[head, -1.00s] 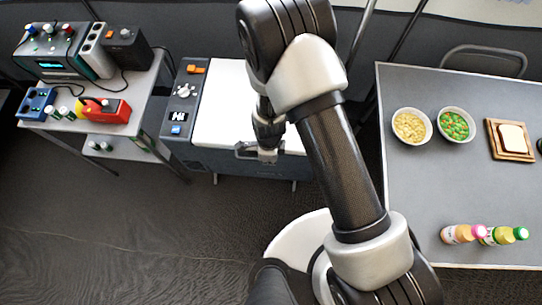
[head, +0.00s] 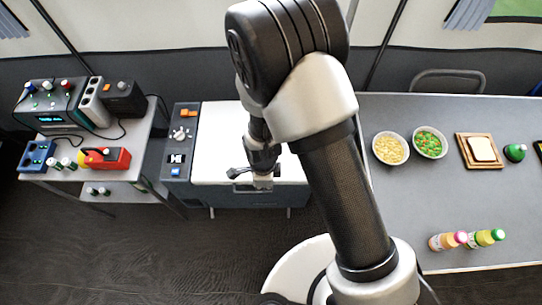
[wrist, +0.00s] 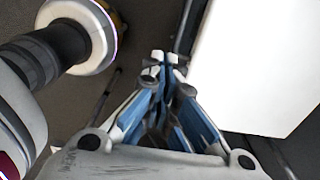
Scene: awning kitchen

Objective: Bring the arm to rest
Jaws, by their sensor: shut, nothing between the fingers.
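My arm rises from my base in the middle of the head view and folds over at the top. My gripper (head: 262,181) hangs down in front of the white-lidded chest, seen partly behind the arm. In the wrist view its blue-padded fingers (wrist: 165,62) are together with nothing between them. The white lid (head: 218,140) of the chest also shows in the wrist view (wrist: 262,60), to the right of the fingers. How far the gripper is from the chest front is hard to tell.
A table (head: 400,220) on the right holds two bowls, a board with bread, a green-topped item and bottles (head: 447,241). A left-hand bench (head: 148,135) carries devices and a red tool (head: 105,158). The dark floor (head: 110,255) at front left is clear.

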